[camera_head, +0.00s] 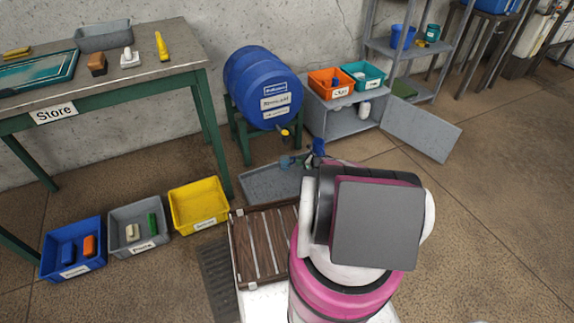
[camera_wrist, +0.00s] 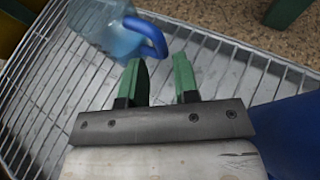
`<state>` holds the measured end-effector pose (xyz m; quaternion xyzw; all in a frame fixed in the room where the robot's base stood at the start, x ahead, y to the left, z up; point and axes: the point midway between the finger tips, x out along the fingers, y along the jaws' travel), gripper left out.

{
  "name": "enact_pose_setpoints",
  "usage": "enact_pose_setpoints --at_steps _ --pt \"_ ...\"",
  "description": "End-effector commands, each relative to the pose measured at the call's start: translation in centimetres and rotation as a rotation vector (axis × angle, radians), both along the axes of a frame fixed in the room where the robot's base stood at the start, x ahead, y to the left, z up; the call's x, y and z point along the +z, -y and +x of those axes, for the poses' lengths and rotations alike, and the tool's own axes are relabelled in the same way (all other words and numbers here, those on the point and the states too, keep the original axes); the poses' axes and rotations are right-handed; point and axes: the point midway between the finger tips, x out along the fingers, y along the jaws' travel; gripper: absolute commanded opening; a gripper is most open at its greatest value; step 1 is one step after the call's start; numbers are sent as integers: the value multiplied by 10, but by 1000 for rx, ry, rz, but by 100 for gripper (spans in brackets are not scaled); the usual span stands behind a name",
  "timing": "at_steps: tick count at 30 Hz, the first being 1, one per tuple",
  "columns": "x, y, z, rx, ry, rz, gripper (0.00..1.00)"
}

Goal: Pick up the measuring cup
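The measuring cup (camera_wrist: 100,28) is a clear, bluish jug with a blue handle (camera_wrist: 148,33).
A grey tray (camera_head: 262,186) lies on the floor below the blue barrel (camera_head: 262,88) on its green stand. A wooden slatted crate (camera_head: 262,240) is close to my arm. Yellow (camera_head: 198,205), grey and blue bins stand left. A grey cabinet (camera_head: 340,118) has its door open. Floor at right is clear.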

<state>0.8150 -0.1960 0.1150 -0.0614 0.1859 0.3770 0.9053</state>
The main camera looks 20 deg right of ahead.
Motion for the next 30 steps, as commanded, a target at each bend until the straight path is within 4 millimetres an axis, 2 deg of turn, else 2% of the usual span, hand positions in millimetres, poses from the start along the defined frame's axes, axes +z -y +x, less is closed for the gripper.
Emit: enact_pose_setpoints --at_steps 5,13,15,16,30 --pt "-11 -16 18 2 0 1 28" --pt "-11 -18 19 0 0 0 28" --pt "-11 -18 19 0 0 0 6" --pt "-11 -18 19 0 0 0 0" --pt "-8 -18 19 0 1 -1 0"
